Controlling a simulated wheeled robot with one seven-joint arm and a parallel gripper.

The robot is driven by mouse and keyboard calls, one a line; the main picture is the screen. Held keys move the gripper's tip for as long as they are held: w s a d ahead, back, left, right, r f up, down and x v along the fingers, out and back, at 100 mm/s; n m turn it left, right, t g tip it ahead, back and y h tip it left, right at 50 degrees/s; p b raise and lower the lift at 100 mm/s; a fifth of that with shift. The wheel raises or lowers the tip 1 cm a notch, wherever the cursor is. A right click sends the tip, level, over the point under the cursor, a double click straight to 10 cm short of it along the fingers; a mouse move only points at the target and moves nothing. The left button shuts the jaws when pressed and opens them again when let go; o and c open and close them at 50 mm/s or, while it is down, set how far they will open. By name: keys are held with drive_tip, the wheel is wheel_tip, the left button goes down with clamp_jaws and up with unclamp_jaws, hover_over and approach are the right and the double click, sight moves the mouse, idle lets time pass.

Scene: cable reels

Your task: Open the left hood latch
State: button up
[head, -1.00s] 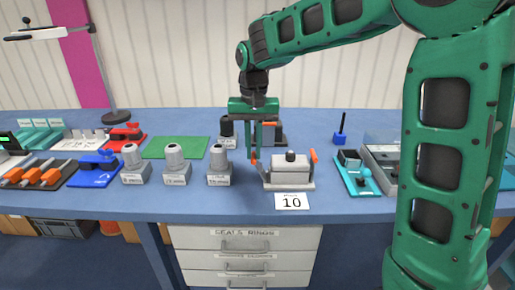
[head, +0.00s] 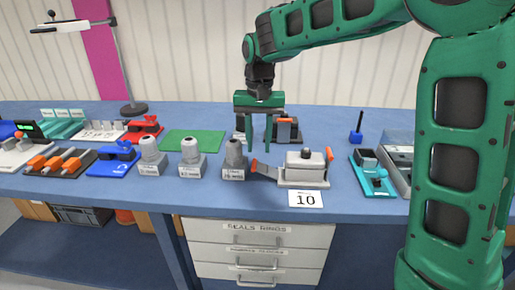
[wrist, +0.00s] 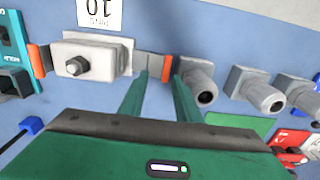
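The grey hood (head: 304,167) stands on its base behind the card marked 10 and also shows in the wrist view (wrist: 90,58). Its left latch (head: 262,170), a grey lever with an orange end, reaches out to the left, low and away from the hood. In the wrist view the left latch (wrist: 150,65) appears on the hood's right side. In the wrist view, the lever shows between and beyond the fingertips (wrist: 160,78); contact is unclear.
A grey cable gland (head: 234,160) stands close left of the left latch, with two more glands further left. A dark block with orange parts (head: 287,131) stands behind. A teal fixture (head: 373,177) is to the right. A green mat (head: 193,141) lies at the back left.

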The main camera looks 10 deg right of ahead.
wheel_tip(320, 180, up, 9)
idle(0.3)
drive_tip(key=shift+f, duration=0.1)
drive_tip(key=s+d+f+m, duration=0.1)
drive_tip(key=s+d+f, duration=0.3)
drive_tip(key=s+d, duration=0.7)
drive_tip(key=s+d+f+m, duration=0.1)
drive_tip(key=s+d+f, duration=0.3)
drive_tip(key=s+d, duration=0.75)
drive_tip(key=s+d+f, duration=0.2)
drive_tip(key=s+f, duration=0.4)
drive_tip(key=s, duration=0.5)
drive_tip(key=shift+d+m, duration=0.15)
drive_tip(key=shift+m, duration=0.25)
drive_tip(key=shift+w+f, duration=0.3)
drive_tip(key=shift+w, duration=0.35)
